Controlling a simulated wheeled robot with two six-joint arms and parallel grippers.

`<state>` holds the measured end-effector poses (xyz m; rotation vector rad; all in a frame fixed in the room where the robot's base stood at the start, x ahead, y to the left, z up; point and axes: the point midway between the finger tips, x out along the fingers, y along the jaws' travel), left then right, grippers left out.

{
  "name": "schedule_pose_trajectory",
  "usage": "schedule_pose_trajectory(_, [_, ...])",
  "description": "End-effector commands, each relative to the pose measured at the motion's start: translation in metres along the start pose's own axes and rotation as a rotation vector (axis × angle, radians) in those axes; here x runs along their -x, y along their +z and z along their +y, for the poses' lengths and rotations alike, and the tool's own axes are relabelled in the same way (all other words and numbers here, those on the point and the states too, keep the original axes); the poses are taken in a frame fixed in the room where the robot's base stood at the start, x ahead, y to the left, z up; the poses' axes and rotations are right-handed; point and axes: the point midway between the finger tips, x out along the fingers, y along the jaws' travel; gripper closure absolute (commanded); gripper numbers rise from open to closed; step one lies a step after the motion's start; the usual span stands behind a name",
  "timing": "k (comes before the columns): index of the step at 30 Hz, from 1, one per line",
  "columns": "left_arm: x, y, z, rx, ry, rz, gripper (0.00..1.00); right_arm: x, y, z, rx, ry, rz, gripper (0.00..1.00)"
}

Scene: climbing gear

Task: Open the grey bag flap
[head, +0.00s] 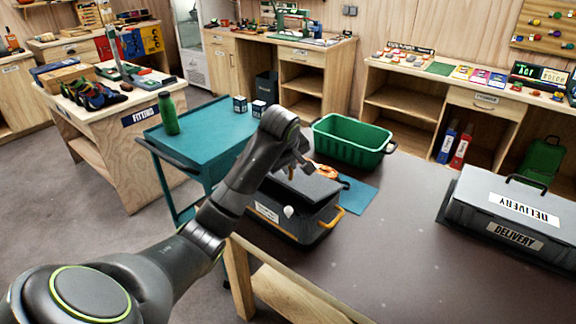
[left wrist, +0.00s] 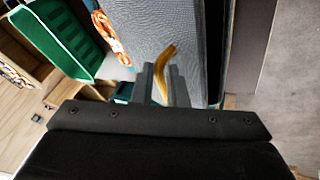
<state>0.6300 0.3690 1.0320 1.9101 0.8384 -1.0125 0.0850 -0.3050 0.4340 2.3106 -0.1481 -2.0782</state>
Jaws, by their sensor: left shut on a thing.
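The grey bag (head: 278,226) stands on the near left part of the brown table, with a white label and an orange side handle (head: 333,219). Its grey flap (head: 312,189) lies across the top, partly hidden by my left arm. My left gripper (head: 298,166) is over the far side of the flap. In the left wrist view the fingers (left wrist: 165,85) are shut on a yellow strap (left wrist: 163,77), which stands up in front of the grey woven flap (left wrist: 155,30). My right gripper is not in view.
A green crate (head: 352,143) stands behind the bag, with orange rope (head: 325,171) and a blue mat (head: 357,196) beside the bag. A grey delivery box (head: 500,232) is at the right. A teal cart (head: 195,140) adjoins at left. The table's middle is clear.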

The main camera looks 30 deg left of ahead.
Motion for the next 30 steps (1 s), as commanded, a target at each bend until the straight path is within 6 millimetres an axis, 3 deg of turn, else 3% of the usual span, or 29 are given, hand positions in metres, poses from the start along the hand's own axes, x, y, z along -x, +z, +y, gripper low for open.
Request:
schedule_pose_trajectory(15, [0.012, -0.012, 0.025, 0.001, 0.005, 0.003, 1.0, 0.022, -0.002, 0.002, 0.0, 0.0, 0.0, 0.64])
schedule_pose_trajectory(30, [0.013, -0.015, 0.033, 0.002, 0.004, 0.002, 1.0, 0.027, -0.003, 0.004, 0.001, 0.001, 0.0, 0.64])
